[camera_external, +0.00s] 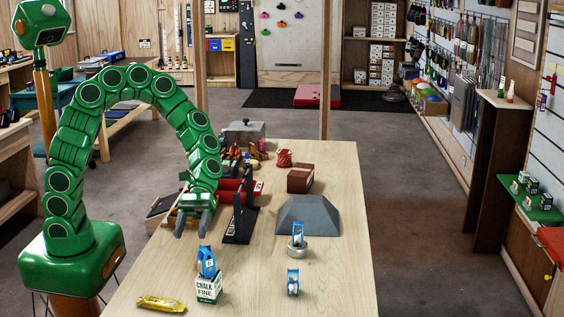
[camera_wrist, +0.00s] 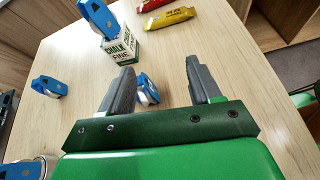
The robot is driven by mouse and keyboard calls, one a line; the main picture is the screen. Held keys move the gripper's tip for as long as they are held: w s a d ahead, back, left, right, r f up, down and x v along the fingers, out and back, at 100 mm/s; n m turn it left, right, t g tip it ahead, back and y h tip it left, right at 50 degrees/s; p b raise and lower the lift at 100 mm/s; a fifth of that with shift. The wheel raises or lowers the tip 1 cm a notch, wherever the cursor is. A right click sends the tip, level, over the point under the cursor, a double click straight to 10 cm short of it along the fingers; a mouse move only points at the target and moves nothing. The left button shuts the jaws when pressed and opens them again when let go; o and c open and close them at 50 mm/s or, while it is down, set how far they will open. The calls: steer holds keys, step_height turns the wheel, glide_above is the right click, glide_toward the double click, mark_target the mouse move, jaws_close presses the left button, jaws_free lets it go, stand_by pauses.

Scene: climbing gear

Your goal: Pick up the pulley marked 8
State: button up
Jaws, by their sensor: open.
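Several blue pulleys are in view; I cannot read a number 8 on any of them. One pulley (camera_external: 207,261) sits on a white and green chalk box (camera_external: 209,290), also in the wrist view (camera_wrist: 97,17). One pulley (camera_external: 293,281) stands on the bare table, to the left in the wrist view (camera_wrist: 48,86). Another (camera_external: 297,236) rests on a grey tape roll (camera_external: 298,252). A further pulley (camera_wrist: 148,88) shows in the wrist view between my fingers, beside the left one; I cannot make it out in the external view. My gripper (camera_external: 193,230) is open and empty above the table.
A grey sloped block (camera_external: 308,216) and a dark upright stand (camera_external: 241,218) are right of my gripper. A yellow bar (camera_external: 160,303) lies near the front, with a red bar (camera_wrist: 152,4) beyond it in the wrist view. The table's (camera_external: 345,285) right front is clear.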

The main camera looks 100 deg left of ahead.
steer(key=w+n, duration=0.1)
steer(key=w+a+f+n+t, duration=0.1)
steer(key=w+a+f+n, duration=0.1)
steer(key=shift+w+t+h, duration=0.3)
steer(key=shift+x, duration=3.8)
steer(key=shift+w, duration=0.1)
steer(key=c, duration=1.1)
steer(key=shift+r, duration=0.1)
